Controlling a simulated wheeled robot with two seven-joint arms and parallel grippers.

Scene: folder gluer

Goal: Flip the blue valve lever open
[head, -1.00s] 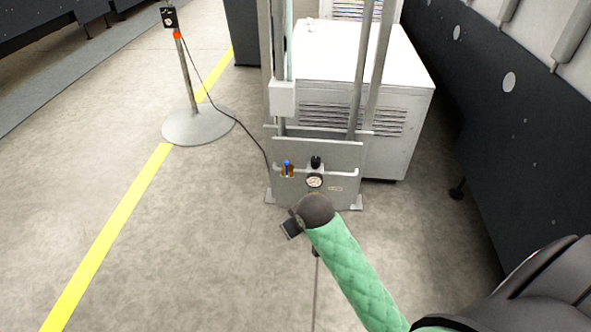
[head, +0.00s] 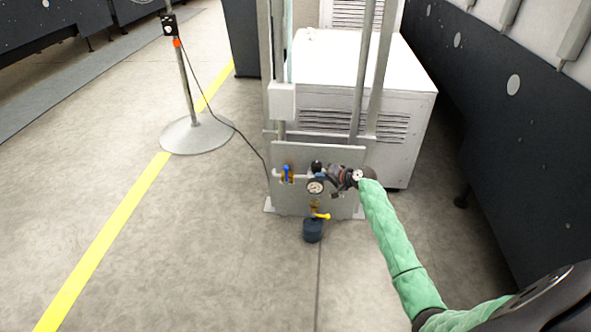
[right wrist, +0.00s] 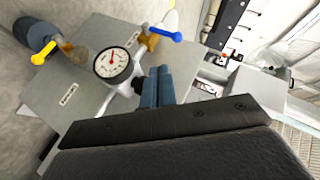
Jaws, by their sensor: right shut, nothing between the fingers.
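The blue valve lever (head: 286,172) stands upright on a brass valve at the left of the grey panel (head: 292,203), across the level pipe. In the right wrist view the lever (right wrist: 163,33) lies beyond the fingertips, with a clear gap. My right gripper (head: 337,178) is at the right part of the panel, beside the gauge and to the right of the lever. Its two fingers (right wrist: 158,86) are together and hold nothing. Whether they touch the regulator is unclear. My left gripper is out of view.
A round pressure gauge (head: 315,187) and a black knob (head: 316,166) sit between lever and gripper. Below hang a yellow lever (head: 321,216) and a dark cup (head: 313,231). A white cabinet (head: 350,65) stands behind. A stand (head: 195,134) with a cable is at left.

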